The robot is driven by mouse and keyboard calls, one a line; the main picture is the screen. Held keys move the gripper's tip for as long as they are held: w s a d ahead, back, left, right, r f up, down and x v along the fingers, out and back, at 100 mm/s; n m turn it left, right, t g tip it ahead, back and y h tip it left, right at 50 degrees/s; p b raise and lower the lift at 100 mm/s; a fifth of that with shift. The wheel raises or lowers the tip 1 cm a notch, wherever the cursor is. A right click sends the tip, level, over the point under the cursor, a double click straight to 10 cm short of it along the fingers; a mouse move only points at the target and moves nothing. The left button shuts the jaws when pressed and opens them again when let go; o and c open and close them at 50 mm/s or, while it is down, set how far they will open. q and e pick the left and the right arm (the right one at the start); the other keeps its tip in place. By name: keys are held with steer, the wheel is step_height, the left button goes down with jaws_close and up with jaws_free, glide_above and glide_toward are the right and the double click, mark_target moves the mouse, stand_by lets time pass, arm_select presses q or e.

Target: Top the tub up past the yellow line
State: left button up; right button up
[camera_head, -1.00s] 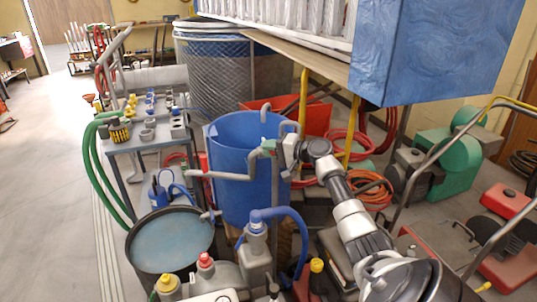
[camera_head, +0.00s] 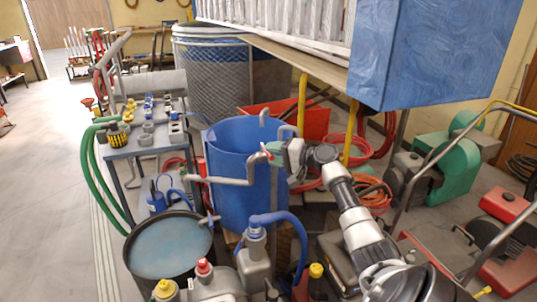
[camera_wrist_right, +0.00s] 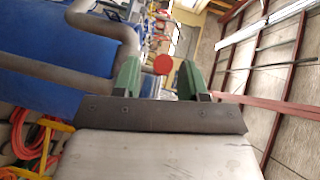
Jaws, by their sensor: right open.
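The dark round tub (camera_head: 128,262) stands at the lower left in the head view, with blue-grey water (camera_head: 168,246) in it. I cannot make out a yellow line on it. A large blue barrel (camera_head: 232,190) stands behind it, with a bent grey pipe (camera_head: 225,181) across its front. My right gripper (camera_head: 270,152) is beside the upper end of this pipe. In the right wrist view its green fingers (camera_wrist_right: 158,78) are apart, with nothing held. A round red knob (camera_wrist_right: 162,64) shows beyond and between the fingertips, apparently not touched. My left gripper is out of view.
A grey bench (camera_head: 145,150) with small fittings and a green hose (camera_head: 95,165) stands at the left. Bottles and a grey pump jug (camera_head: 255,262) crowd the front. A blue-wrapped load (camera_head: 430,50) hangs over the right. The floor at far left is clear.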

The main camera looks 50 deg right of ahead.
steer(key=v, duration=0.8)
steer(key=shift+s+b, duration=0.35)
steer(key=shift+s, duration=0.05)
steer(key=shift+d, duration=0.15)
